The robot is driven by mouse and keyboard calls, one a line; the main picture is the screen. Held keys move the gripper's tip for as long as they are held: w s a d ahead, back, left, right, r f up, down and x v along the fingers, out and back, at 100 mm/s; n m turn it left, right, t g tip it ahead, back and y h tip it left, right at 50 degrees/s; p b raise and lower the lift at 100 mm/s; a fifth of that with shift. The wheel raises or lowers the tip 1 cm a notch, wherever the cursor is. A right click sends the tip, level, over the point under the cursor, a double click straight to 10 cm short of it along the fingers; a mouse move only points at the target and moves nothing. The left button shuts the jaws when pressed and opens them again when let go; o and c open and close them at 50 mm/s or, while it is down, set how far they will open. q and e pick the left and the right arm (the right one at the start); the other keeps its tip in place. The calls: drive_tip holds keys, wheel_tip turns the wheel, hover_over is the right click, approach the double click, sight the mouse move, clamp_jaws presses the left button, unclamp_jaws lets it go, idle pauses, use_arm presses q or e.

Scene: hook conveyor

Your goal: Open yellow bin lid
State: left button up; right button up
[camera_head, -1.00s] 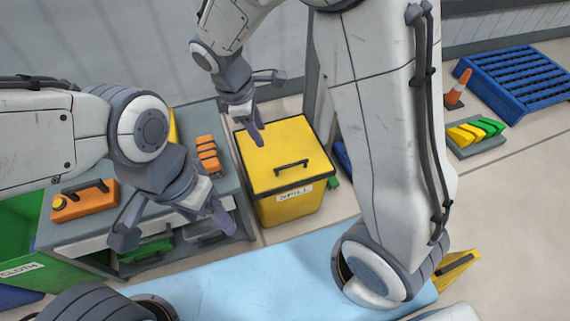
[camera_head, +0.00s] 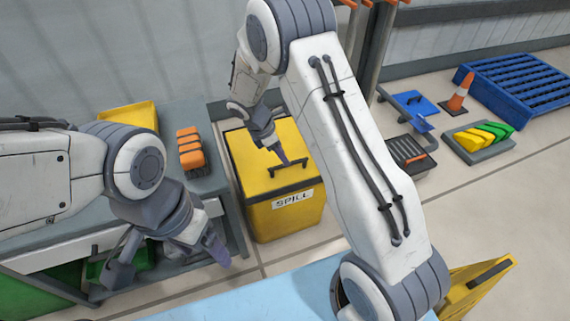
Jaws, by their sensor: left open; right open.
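The yellow bin (camera_head: 282,221) with a SPILL label stands on the floor at the centre. Its yellow lid (camera_head: 250,170) lies shut on top, with a dark bar handle (camera_head: 289,174) near the front edge. My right gripper (camera_head: 278,142) is open above the lid. One purple fingertip is just behind the handle in the picture; I cannot tell whether it touches. My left gripper (camera_head: 170,268) is open and empty, in front and to the left of the bin.
A light blue surface (camera_head: 270,295) is in front. An orange cone (camera_head: 457,95) and a blue pallet (camera_head: 515,85) are at the right.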

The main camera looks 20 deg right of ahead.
drive_tip(key=shift+b+x, duration=0.5)
drive_tip(key=shift+x, duration=1.05)
clamp_jaws()
